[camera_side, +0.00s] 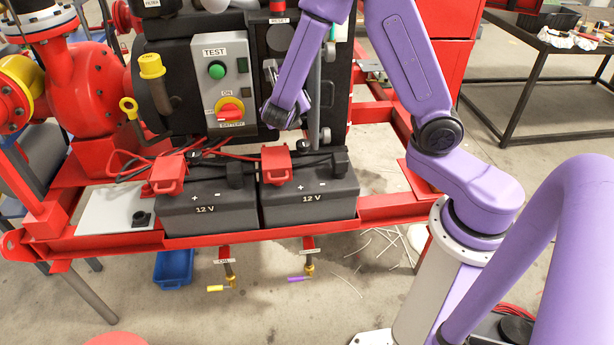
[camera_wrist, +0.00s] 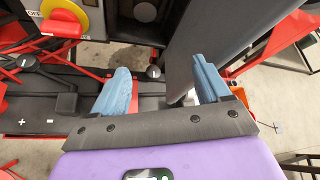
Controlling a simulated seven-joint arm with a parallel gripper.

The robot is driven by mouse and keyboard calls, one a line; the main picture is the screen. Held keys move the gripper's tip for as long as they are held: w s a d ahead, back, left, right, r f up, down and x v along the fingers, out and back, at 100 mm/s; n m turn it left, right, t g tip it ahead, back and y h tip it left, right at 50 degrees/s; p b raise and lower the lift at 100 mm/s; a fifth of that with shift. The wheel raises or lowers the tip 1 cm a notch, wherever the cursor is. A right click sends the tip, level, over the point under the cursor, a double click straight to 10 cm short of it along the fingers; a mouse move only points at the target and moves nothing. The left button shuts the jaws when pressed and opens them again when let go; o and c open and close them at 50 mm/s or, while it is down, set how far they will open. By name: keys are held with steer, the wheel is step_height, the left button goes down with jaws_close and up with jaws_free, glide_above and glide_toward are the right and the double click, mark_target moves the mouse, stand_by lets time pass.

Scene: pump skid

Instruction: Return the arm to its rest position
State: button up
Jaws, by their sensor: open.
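My gripper (camera_wrist: 163,84) shows in the wrist view with its two blue fingers spread apart. I see nothing held between them. In the side view my purple arm reaches in from the right and its far end hangs in front of the dark engine housing, just right of the control panel (camera_side: 222,80). The fingertips cannot be made out clearly there. Below the arm's end stand two black 12 V batteries (camera_side: 209,207) (camera_side: 310,196) with red terminal covers (camera_side: 168,175) (camera_side: 276,164).
A grey upright (camera_side: 315,95) stands close beside the arm's end; a broad grey surface (camera_wrist: 205,35) lies behind the right finger in the wrist view. Red skid rails (camera_side: 385,208) run below. Yellow and purple valve handles (camera_side: 215,288) (camera_side: 296,279) hang underneath. Open floor lies in front.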

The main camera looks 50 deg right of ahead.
steer(key=s+a+r+m+g+y, duration=0.1)
steer(key=s+a+m+g+y, duration=0.1)
steer(key=s+m, duration=0.4)
steer(key=s+a+r+m+g+y, duration=0.1)
steer(key=s+a+m+y, duration=0.3)
steer(key=s, duration=1)
steer(key=s+a+r+m+g+y, duration=0.1)
steer(key=s+a+m+g+y, duration=0.2)
steer(key=s+m, duration=0.5)
steer(key=shift+s+g+y, duration=0.4)
steer(key=shift+s+y, duration=0.5)
